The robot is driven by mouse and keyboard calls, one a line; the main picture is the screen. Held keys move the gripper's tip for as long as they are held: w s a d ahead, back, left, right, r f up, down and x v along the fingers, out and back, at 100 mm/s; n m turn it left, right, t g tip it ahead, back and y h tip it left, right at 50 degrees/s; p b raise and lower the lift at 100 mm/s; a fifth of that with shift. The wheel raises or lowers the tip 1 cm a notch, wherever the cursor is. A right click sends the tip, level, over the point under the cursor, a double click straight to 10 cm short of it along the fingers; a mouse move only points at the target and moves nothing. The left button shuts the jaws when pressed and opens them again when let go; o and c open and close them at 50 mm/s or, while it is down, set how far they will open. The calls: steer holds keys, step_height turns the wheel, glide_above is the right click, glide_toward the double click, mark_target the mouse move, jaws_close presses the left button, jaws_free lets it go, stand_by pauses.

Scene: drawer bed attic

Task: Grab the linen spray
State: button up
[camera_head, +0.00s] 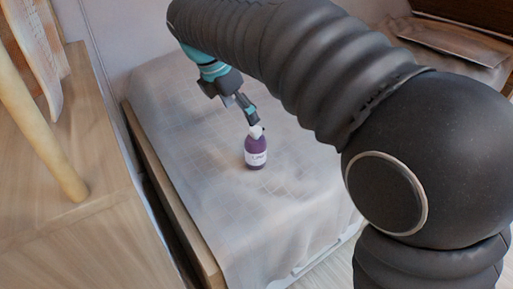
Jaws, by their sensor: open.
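The linen spray (256,152) is a small purple bottle with a white label and a pale top. It stands upright on the grey-white bed cover, near the middle of the camera_head view. My gripper (251,119) is right above and slightly left of the bottle, pointing down at its top. The jaws are open. The bottle's top is partly covered by the fingers, and I cannot tell whether they touch it. My dark arm hides part of the bed behind and to the right.
The bed (215,195) has a wooden edge along its left side. A wooden cabinet (110,235) with a pale wooden post (40,130) stands at the left, with a narrow gap between. The cover around the bottle is clear. A flat brown item (455,42) lies at the back right.

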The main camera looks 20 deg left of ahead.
mark_target(256, 137)
steer(key=b+x, duration=0.1)
steer(key=x, duration=0.5)
steer(key=b+x, duration=0.1)
steer(key=x, duration=0.6)
steer(key=shift+s+d, duration=0.1)
steer(key=shift+d, duration=0.15)
steer(key=c, duration=1.3)
